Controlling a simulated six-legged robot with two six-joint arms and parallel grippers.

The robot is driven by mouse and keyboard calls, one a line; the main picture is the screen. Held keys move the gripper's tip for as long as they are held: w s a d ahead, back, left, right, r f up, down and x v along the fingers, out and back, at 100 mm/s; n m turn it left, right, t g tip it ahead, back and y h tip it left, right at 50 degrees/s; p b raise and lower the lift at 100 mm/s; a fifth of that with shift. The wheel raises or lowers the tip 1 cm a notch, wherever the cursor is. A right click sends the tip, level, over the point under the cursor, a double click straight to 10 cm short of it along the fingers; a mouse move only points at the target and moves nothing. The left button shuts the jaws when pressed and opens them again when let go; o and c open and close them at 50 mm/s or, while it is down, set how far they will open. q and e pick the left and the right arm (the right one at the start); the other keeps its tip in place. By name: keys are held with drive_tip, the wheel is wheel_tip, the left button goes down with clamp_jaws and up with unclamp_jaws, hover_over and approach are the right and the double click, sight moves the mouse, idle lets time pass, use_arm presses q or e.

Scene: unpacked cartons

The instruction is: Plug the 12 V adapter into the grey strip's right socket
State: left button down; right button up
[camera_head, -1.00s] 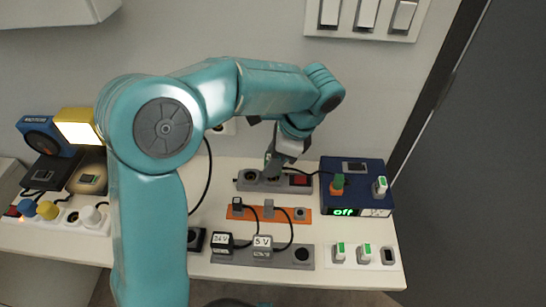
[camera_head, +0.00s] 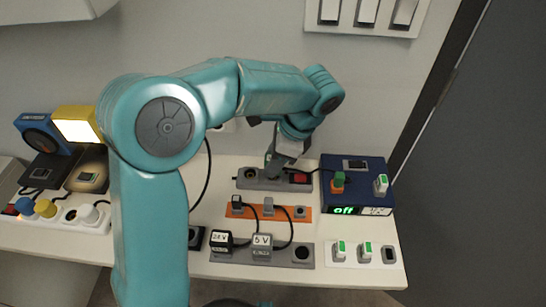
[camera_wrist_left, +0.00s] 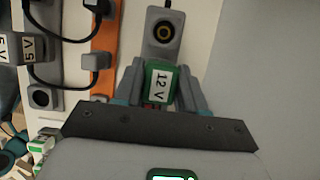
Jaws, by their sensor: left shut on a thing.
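The rear grey strip (camera_head: 240,183) lies at the back of the table, with a round socket (camera_head: 250,174) on its left and a red switch (camera_head: 299,178) on its right. My left gripper (camera_head: 272,172) points down over the strip, between that socket and the switch. In the left wrist view, the gripper (camera_wrist_left: 160,92) is shut on the green 12 V adapter (camera_wrist_left: 160,84) with a white label. The strip's left round socket (camera_wrist_left: 163,31) is bare. The adapter hides the socket beneath it. I cannot tell whether it is seated. My right gripper is not in view.
An orange strip (camera_head: 248,213) with plugs lies in front. A second grey strip (camera_head: 285,262) holds 24 V (camera_head: 221,240) and 5 V (camera_head: 262,242) adapters. A blue box (camera_head: 356,185) stands right. A white strip (camera_head: 376,252) lies at front right.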

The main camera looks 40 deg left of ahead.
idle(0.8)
use_arm(q)
drive_tip(key=shift+f, duration=0.4)
idle(0.5)
drive_tip(key=shift+p, duration=0.45)
idle(0.3)
drive_tip(key=shift+f, duration=0.25)
idle(0.5)
drive_tip(key=c, duration=0.6)
unclamp_jaws()
drive_tip(key=shift+o, duration=0.2)
drive_tip(key=shift+r, duration=0.1)
drive_tip(key=p+v, duration=0.3)
drive_tip(key=v, duration=1.3)
drive_tip(key=shift+s+d, duration=0.1)
drive_tip(key=shift+d, duration=0.05)
